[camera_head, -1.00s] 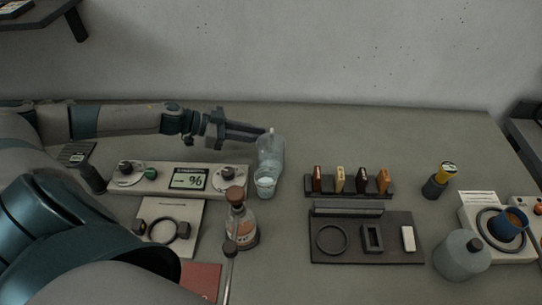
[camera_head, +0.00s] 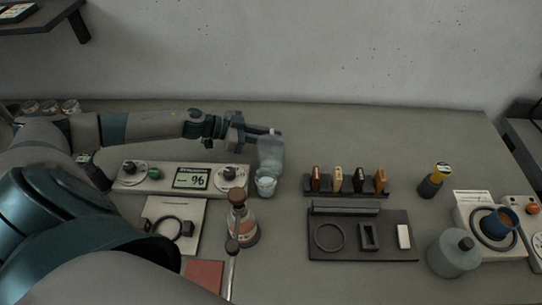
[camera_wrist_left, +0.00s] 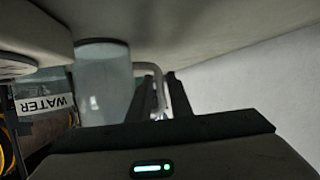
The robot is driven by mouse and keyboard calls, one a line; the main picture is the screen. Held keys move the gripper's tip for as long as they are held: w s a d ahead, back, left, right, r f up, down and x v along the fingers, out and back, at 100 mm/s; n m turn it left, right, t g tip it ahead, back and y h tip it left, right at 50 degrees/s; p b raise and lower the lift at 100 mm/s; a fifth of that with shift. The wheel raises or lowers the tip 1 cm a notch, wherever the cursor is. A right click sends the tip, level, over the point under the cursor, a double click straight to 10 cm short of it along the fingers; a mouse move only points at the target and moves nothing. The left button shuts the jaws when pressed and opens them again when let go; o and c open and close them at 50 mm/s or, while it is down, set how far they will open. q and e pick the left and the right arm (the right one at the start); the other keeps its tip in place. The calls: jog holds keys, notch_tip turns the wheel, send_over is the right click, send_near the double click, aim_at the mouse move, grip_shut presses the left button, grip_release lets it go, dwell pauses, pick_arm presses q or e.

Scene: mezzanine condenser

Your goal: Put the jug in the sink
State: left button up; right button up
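The clear, bluish jug (camera_head: 270,155) stands upright on the bench, right of the balance-like unit with a display. My left gripper (camera_head: 274,133) reaches in from the left at the jug's upper rear, where its handle is. In the left wrist view the jug (camera_wrist_left: 103,85) is beside my gripper (camera_wrist_left: 160,82), and its curved handle shows between the two dark fingers. The fingers look apart, with the handle between them; whether they touch it is unclear. No sink is visible. My right gripper is out of view.
A small clear cup (camera_head: 265,184) stands right in front of the jug. A rack of several coloured pieces (camera_head: 346,185) and a dark tray (camera_head: 322,254) lie to the right. The bench behind them is clear.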

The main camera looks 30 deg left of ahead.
pick_arm(q)
grip_shut()
jog(key=shift+r, duration=0.1)
jog(key=shift+r, duration=4.95)
